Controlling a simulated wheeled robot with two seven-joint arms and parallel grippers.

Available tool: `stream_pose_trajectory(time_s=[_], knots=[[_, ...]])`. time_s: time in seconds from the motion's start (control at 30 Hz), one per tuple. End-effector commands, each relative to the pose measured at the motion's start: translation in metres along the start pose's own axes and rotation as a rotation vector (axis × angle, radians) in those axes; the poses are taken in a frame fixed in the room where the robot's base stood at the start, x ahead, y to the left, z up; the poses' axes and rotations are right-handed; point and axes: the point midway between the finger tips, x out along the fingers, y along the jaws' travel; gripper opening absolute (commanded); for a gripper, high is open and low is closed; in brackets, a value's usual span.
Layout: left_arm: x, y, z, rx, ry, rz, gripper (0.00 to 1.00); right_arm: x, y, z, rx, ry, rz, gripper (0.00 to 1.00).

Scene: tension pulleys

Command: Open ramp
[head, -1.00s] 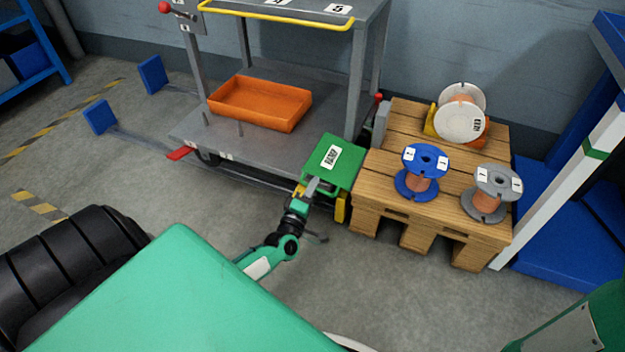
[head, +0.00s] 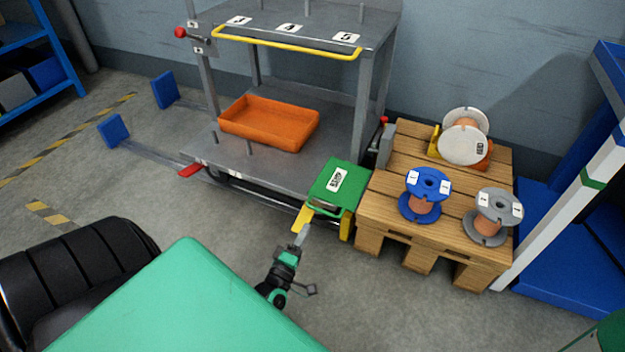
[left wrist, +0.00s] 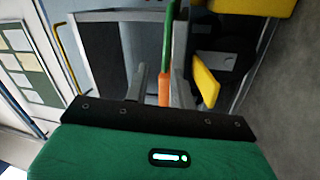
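The green ramp plate (head: 338,182), with a white label, sits at the right end of the grey cart (head: 262,180), beside the wooden pallet. Yellow parts (head: 301,218) show under its front edge. My left gripper (head: 302,232) is just in front of and below the plate's near left corner. In the left wrist view its two fingers (left wrist: 160,82) stand apart. A thin green edge (left wrist: 169,35) and an orange strip (left wrist: 164,86) appear between or beyond them; contact cannot be told. My right gripper is not in view.
The pallet (head: 398,205) carries a blue spool (head: 428,185), a grey spool (head: 490,215) and a white-flanged spool (head: 463,145). An orange tray (head: 268,123) lies on the cart's lower shelf. A blue rack (head: 565,245) stands at right. Grey floor is open in front.

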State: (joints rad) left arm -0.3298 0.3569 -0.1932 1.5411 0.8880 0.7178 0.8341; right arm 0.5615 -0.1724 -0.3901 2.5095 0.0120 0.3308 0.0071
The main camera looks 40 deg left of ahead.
Motion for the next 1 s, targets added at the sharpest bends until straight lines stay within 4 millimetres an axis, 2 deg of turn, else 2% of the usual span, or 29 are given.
stream_pose_trajectory(time_s=[0.1, 0.3, 0.9, 1.0], knots=[[-0.022, 0.002, 0.000, 0.000, -0.002, -0.004, 0.25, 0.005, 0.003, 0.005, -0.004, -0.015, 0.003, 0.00], [-0.041, 0.000, 0.000, 0.001, 0.000, -0.001, 0.25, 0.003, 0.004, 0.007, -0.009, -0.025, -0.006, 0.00], [-0.043, -0.001, 0.001, 0.000, 0.000, 0.000, 0.25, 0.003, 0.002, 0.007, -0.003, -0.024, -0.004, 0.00], [-0.039, 0.010, 0.004, 0.007, -0.004, 0.016, 0.25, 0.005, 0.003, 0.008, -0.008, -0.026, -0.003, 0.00]])
